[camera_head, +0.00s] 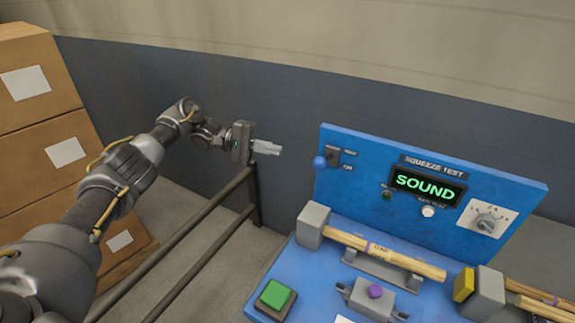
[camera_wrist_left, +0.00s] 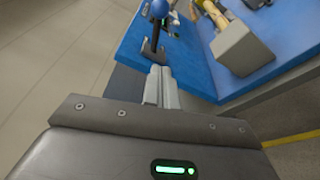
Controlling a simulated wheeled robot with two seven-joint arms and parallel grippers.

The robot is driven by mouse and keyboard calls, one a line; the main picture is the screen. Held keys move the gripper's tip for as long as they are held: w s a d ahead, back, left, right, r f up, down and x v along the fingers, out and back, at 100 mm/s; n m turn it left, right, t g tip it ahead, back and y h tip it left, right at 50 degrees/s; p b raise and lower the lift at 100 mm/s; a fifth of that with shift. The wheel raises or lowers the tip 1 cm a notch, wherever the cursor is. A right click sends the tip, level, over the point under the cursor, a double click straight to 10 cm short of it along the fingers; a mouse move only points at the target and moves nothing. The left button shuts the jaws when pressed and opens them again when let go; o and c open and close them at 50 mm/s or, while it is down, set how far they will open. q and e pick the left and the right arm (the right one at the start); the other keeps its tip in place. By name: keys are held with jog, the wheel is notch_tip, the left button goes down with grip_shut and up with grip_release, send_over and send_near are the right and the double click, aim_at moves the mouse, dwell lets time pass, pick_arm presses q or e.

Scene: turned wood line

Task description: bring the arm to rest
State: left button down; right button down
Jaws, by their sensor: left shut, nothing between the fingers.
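My left arm comes in from the left in the head view, stretched out toward the wall. Its gripper (camera_head: 267,148) is shut and empty, held in the air to the left of the blue squeeze test panel (camera_head: 335,205). In the left wrist view the closed fingers (camera_wrist_left: 161,88) point toward the blue machine (camera_wrist_left: 192,75), with nothing between them. The fingers look apart from the lever with the blue knob (camera_head: 320,162), which also shows in the wrist view (camera_wrist_left: 159,9). My right gripper is not in view.
The panel display (camera_head: 428,188) reads SOUND. A dark rail (camera_head: 205,240) runs below my arm. Cardboard boxes (camera_head: 40,130) stand at left.

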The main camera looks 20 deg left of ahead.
pick_arm(q)
jog(key=shift+a+r, duration=0.1)
jog(key=shift+a, duration=0.45)
